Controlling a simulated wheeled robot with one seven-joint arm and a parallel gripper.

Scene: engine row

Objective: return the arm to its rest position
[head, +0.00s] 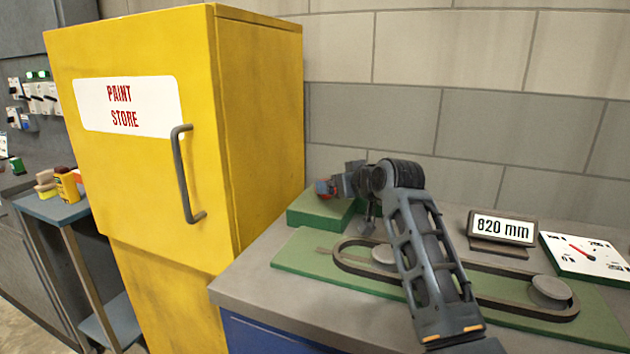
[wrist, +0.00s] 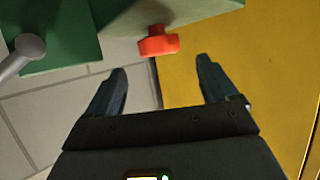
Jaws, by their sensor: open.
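My arm (head: 428,250) reaches up from the lower right over the bench and bends left at its elbow. My gripper (head: 337,186) is at the far left end of the bench, close to a green block (head: 318,208). In the wrist view my gripper (wrist: 162,78) is open, with nothing between its fingers. A red knob (wrist: 158,42) on the green block shows just beyond the fingertips, apart from them. Red also shows beside the gripper in the head view, partly hidden.
A yellow paint store cabinet (head: 150,210) stands left of the bench (head: 255,272). A belt loop with two pulleys lies on a green plate (head: 300,252) under my arm. An 820 mm display (head: 502,229) and a dial gauge (head: 585,254) stand at right. A block wall closes the back.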

